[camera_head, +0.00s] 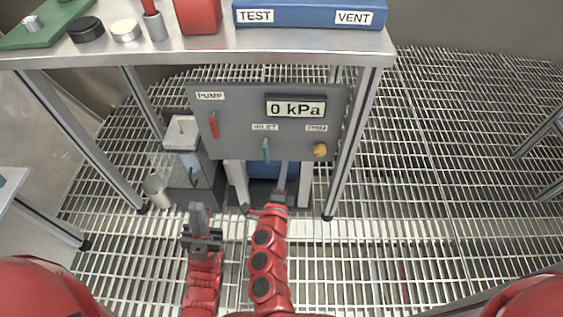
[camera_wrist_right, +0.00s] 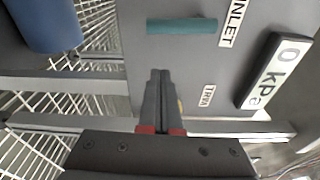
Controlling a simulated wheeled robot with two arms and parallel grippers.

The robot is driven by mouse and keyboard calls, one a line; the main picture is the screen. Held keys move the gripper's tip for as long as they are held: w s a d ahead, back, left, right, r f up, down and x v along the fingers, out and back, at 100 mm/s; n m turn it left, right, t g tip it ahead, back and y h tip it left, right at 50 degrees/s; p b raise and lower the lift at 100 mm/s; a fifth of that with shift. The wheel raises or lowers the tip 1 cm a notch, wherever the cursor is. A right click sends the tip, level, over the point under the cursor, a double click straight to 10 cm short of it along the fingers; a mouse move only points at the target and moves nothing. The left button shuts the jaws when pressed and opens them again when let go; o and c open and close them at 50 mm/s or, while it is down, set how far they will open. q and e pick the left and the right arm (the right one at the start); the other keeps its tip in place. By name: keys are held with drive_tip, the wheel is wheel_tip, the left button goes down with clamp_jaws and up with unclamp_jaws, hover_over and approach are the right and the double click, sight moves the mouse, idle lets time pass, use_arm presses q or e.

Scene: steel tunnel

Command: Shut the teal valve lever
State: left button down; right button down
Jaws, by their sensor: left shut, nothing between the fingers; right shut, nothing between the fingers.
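The teal valve lever (camera_head: 266,150) hangs straight down below the INLET label on the grey panel (camera_head: 240,132). In the right wrist view the lever (camera_wrist_right: 181,26) is a teal bar lying across the upper middle, beside the INLET label. My right gripper (camera_head: 284,165) is at the panel's lower edge, just right of the lever and below it. Its fingers (camera_wrist_right: 160,72) are shut and empty, and a gap shows between them and the lever. My left gripper (camera_head: 199,207) is shut and empty, low and to the left, in front of the pump equipment.
The panel also carries a red PUMP lever (camera_head: 214,127), a yellow TRIM knob (camera_head: 320,150) and a display (camera_head: 296,109) reading 0 kPa. A steel table (camera_head: 180,50) stands above, its leg (camera_head: 350,150) right of the panel. Open grating floor lies to the right.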

drive_tip(key=s+a+p, duration=0.1)
drive_tip(key=s, duration=0.6)
drive_tip(key=shift+p, duration=0.3)
drive_tip(key=shift+r, duration=0.15)
